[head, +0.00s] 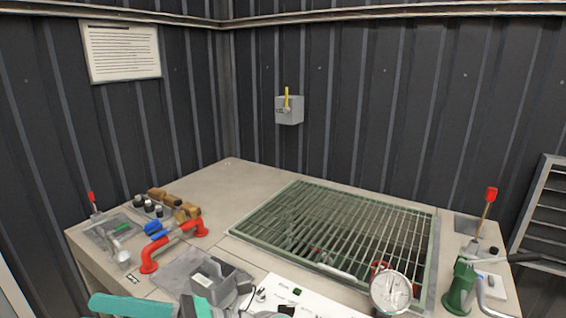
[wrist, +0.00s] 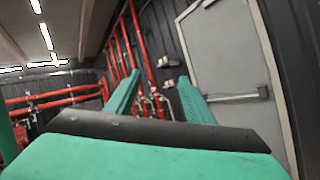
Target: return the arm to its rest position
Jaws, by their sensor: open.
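My gripper (wrist: 158,78) shows in the wrist view with its two green fingers spread apart and nothing between them. It points at a room with red pipes and a grey door, not at the worktop. In the head view, green parts that look like my arm (head: 130,305) show at the bottom left edge, in front of the worktop's near side. Most of the arm is outside the head view, so its full pose cannot be told.
The worktop (head: 200,187) carries a red and blue pipe (head: 175,243), a green grating (head: 340,228), a gauge (head: 391,291) and a green pump (head: 460,287). A red-tipped lever (head: 490,195) stands at right. The wrist view shows a door (wrist: 235,75) and red pipes (wrist: 60,95).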

